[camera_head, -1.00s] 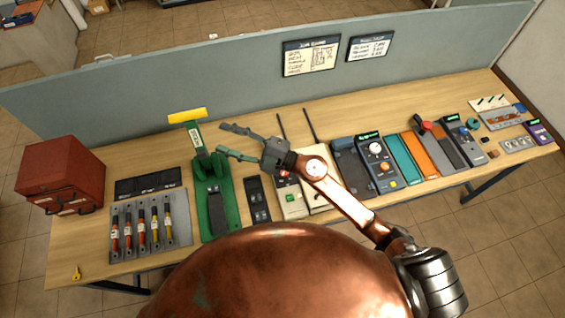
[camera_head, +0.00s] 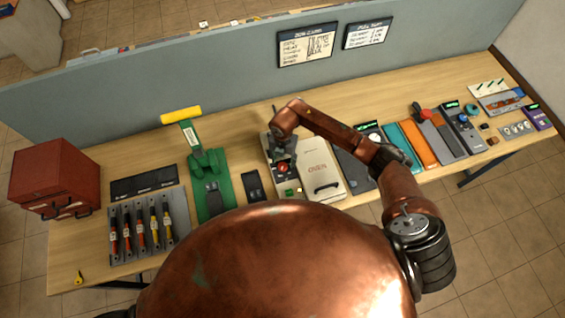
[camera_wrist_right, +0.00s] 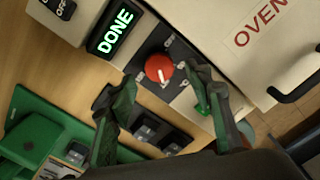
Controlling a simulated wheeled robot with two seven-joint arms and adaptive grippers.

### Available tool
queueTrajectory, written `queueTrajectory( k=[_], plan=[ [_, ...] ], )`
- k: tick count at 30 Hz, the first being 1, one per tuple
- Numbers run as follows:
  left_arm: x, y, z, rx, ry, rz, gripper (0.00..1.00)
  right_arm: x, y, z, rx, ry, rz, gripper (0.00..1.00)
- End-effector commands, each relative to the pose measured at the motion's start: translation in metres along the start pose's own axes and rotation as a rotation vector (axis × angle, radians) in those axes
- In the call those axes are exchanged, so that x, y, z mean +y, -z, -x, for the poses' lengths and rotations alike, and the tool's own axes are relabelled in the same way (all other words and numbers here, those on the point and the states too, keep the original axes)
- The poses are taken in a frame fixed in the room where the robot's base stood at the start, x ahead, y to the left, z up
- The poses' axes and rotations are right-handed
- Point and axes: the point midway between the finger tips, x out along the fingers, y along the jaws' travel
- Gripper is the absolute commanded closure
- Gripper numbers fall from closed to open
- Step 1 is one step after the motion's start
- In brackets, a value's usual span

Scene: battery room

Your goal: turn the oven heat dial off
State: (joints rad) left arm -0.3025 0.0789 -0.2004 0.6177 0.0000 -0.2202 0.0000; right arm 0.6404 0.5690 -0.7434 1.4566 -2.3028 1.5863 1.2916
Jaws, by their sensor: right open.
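The red heat dial (camera_wrist_right: 159,69), with a white pointer mark, sits on a dark panel beside the white oven (camera_wrist_right: 278,45). It also shows in the head view (camera_head: 283,168), under my right gripper. My right gripper (camera_wrist_right: 162,82) is open and empty, its fingers on either side of and short of the dial in the wrist picture. I cannot tell whether they touch it. A display (camera_wrist_right: 112,32) beside the dial reads DONE in green. The words around the dial are too small to read. The oven (camera_head: 318,165) stands right of the dial panel. My left gripper is not in view.
A green lever device (camera_head: 207,180) and a small dark switch panel (camera_head: 255,186) stand left of the dial. Several other control devices line the bench to the right. A red cabinet (camera_head: 55,178) stands at the far left. A grey partition (camera_head: 200,75) runs behind.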

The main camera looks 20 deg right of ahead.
Motion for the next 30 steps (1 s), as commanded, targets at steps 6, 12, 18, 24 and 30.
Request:
queueTrajectory(
  k=[6,12,18,24,30],
  plan=[
    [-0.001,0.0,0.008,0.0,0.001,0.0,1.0,0.001,0.001,-0.029,0.003,-0.001,0.001,0.53],
    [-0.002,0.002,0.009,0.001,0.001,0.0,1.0,0.002,0.001,-0.039,0.001,-0.003,0.005,0.53],
    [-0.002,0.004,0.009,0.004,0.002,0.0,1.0,0.002,0.001,-0.04,0.001,-0.003,0.005,0.53],
    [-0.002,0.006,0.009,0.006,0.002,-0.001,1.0,0.002,0.001,-0.04,0.001,-0.003,0.005,0.66],
    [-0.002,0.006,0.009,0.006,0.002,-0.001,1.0,0.002,0.001,-0.039,0.001,-0.003,0.005,0.79]
  ],
)
